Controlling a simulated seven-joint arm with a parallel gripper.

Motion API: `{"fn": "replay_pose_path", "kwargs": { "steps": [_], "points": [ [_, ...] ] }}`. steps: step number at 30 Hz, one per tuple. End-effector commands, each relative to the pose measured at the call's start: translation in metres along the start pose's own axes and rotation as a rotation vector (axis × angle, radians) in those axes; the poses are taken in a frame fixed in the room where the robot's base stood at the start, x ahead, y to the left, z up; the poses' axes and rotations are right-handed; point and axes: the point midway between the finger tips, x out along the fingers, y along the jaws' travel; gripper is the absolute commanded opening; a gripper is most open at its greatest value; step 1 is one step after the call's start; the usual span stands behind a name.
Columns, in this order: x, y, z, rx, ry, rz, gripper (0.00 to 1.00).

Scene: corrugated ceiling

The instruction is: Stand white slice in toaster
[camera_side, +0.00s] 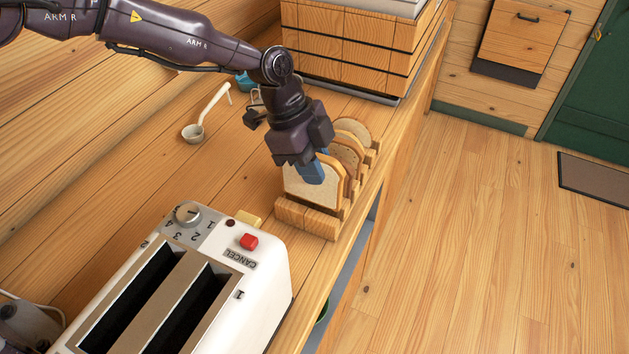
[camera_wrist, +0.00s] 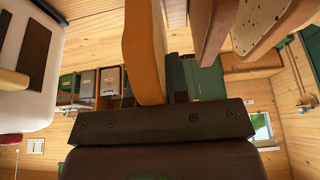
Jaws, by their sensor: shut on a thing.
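The white slice (camera_side: 331,190) stands upright at the near end of the wooden rack (camera_side: 305,215), its pale face toward the toaster. My gripper (camera_side: 314,172) comes down from above and is shut on its upper part, blue fingers against the face. In the wrist view the slice (camera_wrist: 144,50) shows edge-on as a brown crust. Whether its bottom edge touches the rack is hidden behind the front bar. The white toaster (camera_side: 262,275) stands nearer the camera, with two dark empty slots on top; part of it shows at left in the wrist view (camera_wrist: 25,105).
More slices (camera_side: 353,130), one of them browner, stand in the rack just behind the held one. A wooden crate (camera_side: 350,50) is at the back. A white ladle (camera_side: 198,130) lies left on the counter. The counter's right edge runs close beside the rack and toaster.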

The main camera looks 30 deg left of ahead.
Motion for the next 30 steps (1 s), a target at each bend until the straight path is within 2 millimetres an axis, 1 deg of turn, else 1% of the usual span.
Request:
{"fn": "replay_pose_path", "kwargs": {
  "steps": [1,3,8,11,12,14,16,20,23,24,26,27,29,30],
  "points": [
    [-0.011,-0.001,-0.005,0.001,0.001,-0.004,0.02],
    [-0.024,-0.001,-0.01,0.002,0.001,-0.003,0.02],
    [-0.047,-0.001,-0.02,0.001,0.0,-0.002,0.02],
    [-0.063,-0.002,-0.029,0.005,0.001,-0.002,0.02],
    [-0.071,-0.001,-0.035,0.011,0.002,-0.001,0.02],
    [-0.084,0.005,-0.047,0.024,0.001,0.005,0.02],
    [-0.099,0.018,-0.062,0.052,0.001,0.015,0.02],
    [-0.124,0.061,-0.086,0.185,-0.001,0.073,0.02],
    [-0.139,0.103,-0.099,0.342,-0.002,0.139,0.02],
    [-0.144,0.122,-0.102,0.415,-0.003,0.171,0.02],
    [-0.151,0.151,-0.104,0.536,-0.005,0.221,0.02],
    [-0.155,0.17,-0.104,0.619,-0.004,0.255,0.02],
    [-0.16,0.199,-0.102,0.75,-0.006,0.311,0.02],
    [-0.162,0.218,-0.098,0.837,-0.006,0.348,0.02]
  ]
}}
